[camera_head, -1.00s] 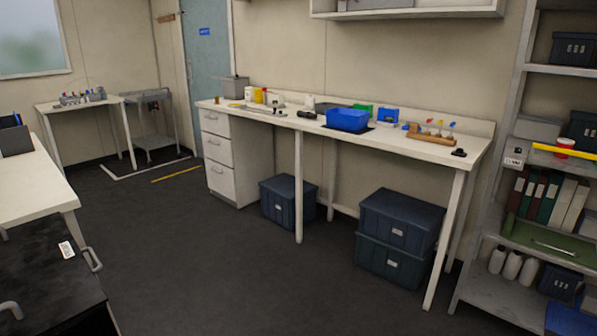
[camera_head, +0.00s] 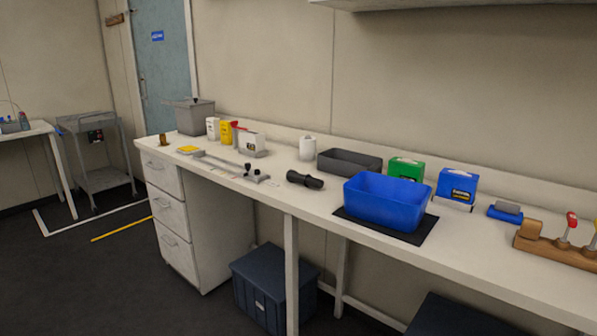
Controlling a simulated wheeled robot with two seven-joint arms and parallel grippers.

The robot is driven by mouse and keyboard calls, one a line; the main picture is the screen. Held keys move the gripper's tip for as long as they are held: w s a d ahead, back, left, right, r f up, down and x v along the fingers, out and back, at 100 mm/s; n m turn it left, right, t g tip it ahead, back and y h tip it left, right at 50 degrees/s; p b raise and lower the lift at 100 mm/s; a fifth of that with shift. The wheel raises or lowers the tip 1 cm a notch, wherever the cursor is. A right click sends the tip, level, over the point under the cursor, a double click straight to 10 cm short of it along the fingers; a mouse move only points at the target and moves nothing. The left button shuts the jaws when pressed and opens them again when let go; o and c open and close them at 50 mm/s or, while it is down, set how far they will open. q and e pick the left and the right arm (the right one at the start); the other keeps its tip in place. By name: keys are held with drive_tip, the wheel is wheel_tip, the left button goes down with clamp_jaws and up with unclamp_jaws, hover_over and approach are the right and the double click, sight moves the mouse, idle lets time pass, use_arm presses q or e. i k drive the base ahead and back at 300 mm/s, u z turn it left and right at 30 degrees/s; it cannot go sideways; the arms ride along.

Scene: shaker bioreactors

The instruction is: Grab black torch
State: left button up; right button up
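The black torch (camera_head: 305,180) lies on its side on the white bench (camera_head: 262,195), near the middle of the picture. It sits left of the blue bin and right of a small black-knobbed tool. Nothing touches it that I can see, and its whole length shows. Neither of my grippers is in the head view.
A blue bin (camera_head: 385,205) stands on a black mat (camera_head: 425,232) right of the torch. A dark grey tray (camera_head: 349,162) and a white cylinder (camera_head: 307,148) stand behind it. The black-knobbed tool (camera_head: 256,174) lies left. Dark crates (camera_head: 268,285) sit under the bench.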

sight(292, 175)
drive_tip(key=u, duration=1.05)
drive_tip(key=i, duration=3.7)
drive_tip(key=z, duration=2.95)
